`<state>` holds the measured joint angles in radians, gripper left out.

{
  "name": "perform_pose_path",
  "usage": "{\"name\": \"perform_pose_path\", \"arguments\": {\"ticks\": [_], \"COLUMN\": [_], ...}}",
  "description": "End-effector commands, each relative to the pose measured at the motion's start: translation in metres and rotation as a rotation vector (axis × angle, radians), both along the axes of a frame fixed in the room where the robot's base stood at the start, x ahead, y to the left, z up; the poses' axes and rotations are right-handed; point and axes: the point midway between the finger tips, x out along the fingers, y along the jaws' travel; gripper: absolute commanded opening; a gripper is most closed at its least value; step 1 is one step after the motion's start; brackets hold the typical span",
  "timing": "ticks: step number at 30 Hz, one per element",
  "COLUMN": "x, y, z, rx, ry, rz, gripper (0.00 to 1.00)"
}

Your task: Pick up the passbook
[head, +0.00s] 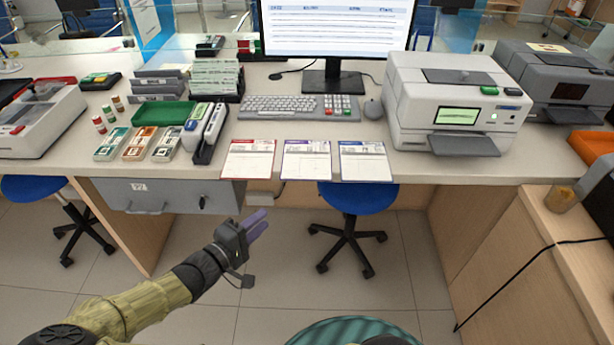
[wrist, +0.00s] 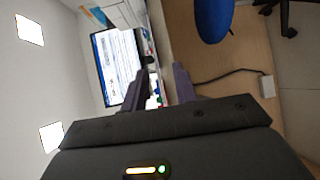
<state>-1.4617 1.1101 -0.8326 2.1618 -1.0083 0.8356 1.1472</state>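No single item is plainly marked as the passbook. Three flat printed forms lie side by side at the counter's front edge in the head view: one red-headed (head: 249,160), one purple-headed (head: 306,160), one blue-headed (head: 364,161).
The counter (head: 415,165) carries a keyboard (head: 290,107), a monitor (head: 335,30) and a printer (head: 455,105). A green tray (head: 163,114) and upright holders stand left of the keyboard. A blue stool (head: 357,198) stands under the counter, right of my gripper. A drawer (head: 155,196) is at left.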

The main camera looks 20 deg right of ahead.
Motion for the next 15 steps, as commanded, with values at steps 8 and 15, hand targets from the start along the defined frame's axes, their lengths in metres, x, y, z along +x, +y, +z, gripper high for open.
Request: {"name": "perform_pose_path", "arguments": {"ticks": [8,15], "x": [0.005,0.006], "y": [0.028,0.026], "z": [-0.003,-0.003], "rx": [-0.061,-0.060], "ry": [-0.091,-0.088], "rz": [0.099,0.095], "gripper": [0.29,0.29]}}
